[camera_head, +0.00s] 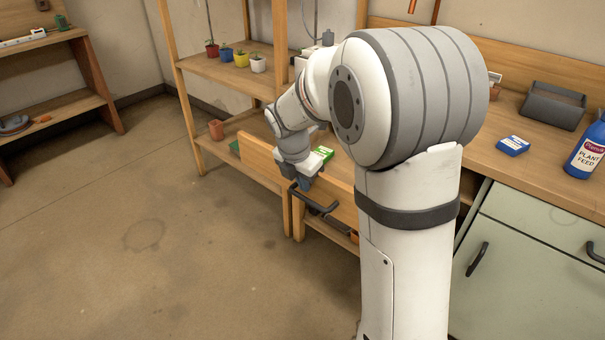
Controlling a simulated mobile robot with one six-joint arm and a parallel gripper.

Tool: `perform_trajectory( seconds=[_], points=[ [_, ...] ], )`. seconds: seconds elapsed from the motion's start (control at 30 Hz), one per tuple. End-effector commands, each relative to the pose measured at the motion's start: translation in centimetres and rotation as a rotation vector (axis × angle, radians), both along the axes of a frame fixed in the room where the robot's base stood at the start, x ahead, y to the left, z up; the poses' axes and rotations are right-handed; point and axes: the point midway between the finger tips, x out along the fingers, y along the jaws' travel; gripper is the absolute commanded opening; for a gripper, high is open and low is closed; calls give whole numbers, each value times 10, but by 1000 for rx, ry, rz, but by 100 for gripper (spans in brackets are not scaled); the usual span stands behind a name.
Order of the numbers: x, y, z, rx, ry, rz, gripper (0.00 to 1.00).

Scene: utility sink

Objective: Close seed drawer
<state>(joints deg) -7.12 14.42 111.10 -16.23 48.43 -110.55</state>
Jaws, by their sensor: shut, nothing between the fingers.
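The wooden seed drawer (262,163) stands pulled out from the bench, with its front panel facing the open floor. A dark bar handle (322,208) is on that front. A green and white packet (322,155) shows inside the drawer, behind the front panel. My gripper (304,185) is shut and empty, pointing down at the top edge of the drawer front, close to the handle. I cannot tell whether it touches the drawer. My arm hides much of the drawer's inside and its right part.
A wooden shelf rack (225,72) with small potted plants stands behind the drawer. The bench at right holds a blue box (512,145), a grey tray (553,104) and a blue plant feed bottle (588,150). The floor (120,240) at left is clear.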

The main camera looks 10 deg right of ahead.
Motion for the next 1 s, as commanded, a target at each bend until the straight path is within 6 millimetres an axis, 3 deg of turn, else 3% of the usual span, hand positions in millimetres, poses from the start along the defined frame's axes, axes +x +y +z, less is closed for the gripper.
perform_trajectory(
  seconds=[0.2, 0.67, 1.0],
  points=[
    [2, -2, -14, 1, -1, -1, 0],
    [5, -5, -13, 0, -1, 1, 0],
    [39, -33, -8, 1, 1, 23, 0]
  ],
)
